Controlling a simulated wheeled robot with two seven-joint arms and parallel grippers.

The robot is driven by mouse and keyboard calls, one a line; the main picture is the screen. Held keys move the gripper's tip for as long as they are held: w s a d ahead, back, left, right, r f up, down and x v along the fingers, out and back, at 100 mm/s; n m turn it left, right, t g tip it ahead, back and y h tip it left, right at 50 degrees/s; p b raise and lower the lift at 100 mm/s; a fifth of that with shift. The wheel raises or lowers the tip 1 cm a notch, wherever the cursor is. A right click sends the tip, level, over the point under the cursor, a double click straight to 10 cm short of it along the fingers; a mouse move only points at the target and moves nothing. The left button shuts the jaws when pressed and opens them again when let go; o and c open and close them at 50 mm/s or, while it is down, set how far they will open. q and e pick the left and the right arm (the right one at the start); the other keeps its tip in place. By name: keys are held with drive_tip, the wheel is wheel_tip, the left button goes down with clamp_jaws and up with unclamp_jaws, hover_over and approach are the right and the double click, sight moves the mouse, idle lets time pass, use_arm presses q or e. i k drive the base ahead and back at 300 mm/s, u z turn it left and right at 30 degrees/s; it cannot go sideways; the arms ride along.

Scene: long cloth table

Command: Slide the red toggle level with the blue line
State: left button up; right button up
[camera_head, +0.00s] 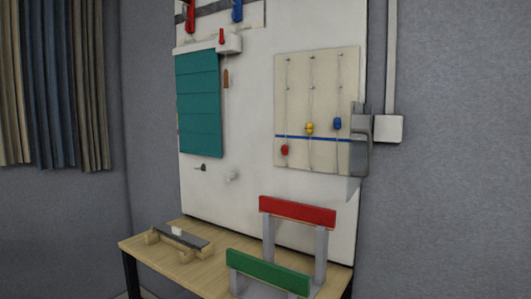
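A cream board (292,70) hangs on the white panel, with three thin vertical cords on it. The red toggle (284,150) sits on the left cord, a little below the blue line (296,137). The blue line runs across the lower part of the board. The yellow toggle (309,127) is on the middle cord, just above the line. The blue toggle (337,123) is on the right cord, also above the line. Neither of my grippers shows in the head view.
A grey bracket-like object (361,140) stands at the board's right edge. A teal slatted blind (198,105) hangs to the left. Below are a wooden table (195,275), a red-topped stand (297,210) and a green bar (267,272). The space before the board looks clear.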

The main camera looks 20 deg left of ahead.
sight(284, 148)
drive_tip(key=u, duration=0.85)
drive_tip(key=i, duration=0.7)
drive_tip(key=z, duration=1.6)
